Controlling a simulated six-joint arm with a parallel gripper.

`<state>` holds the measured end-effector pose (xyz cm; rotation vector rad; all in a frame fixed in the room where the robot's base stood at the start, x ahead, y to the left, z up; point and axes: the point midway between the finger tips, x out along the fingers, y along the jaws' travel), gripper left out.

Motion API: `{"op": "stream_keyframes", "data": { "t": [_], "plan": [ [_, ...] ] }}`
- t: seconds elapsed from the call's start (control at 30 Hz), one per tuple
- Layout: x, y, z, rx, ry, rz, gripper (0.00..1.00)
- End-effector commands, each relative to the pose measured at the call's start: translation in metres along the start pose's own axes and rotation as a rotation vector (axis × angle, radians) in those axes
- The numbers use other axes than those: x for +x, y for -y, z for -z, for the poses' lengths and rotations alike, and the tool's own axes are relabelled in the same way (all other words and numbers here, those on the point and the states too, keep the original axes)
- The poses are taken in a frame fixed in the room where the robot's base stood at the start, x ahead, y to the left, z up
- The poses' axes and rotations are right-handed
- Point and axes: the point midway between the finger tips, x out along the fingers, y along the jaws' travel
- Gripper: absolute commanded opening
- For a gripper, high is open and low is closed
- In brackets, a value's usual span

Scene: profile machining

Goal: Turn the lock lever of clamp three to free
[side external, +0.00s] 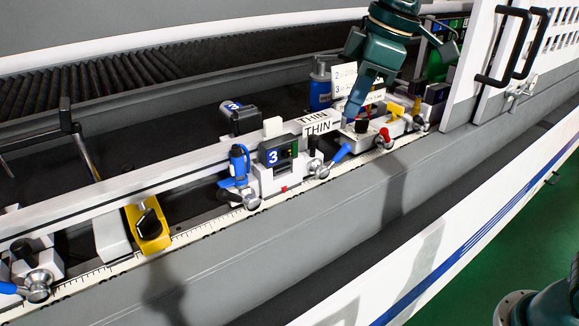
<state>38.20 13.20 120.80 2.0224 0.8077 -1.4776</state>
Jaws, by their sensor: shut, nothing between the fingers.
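Clamp three (278,170) is a white block on the rail, with a dark panel marked 3 (273,157) and green and red marks. A blue lever (341,153) with a silver hub slants up to the right at its right side. Another silver hub (251,201) sits at its lower left, near an upright blue cylinder (239,160). I cannot tell for certain which part is the lock lever. My gripper (350,117) is shut and empty, pointing down, above and behind the blue lever. It appears apart from that lever, though its exact depth is unclear.
A pale profile labelled THIN (318,127) runs along the rail behind the clamps. A red lever (385,134) and a yellow part (396,109) stand to the right. A yellow stop (148,228) stands left. White guard doors (478,70) bound the right side.

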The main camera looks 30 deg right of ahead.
Motion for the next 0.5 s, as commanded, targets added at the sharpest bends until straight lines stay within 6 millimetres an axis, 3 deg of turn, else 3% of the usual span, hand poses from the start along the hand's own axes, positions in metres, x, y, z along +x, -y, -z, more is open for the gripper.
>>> {"op": "stream_keyframes", "data": {
  "t": [0.23,0.5],
  "plan": [
    [-0.022,0.007,-0.061,0.19,-0.041,-0.062,0.0],
    [-0.025,0.019,-0.123,0.38,-0.087,-0.133,0.0]
  ]
}}
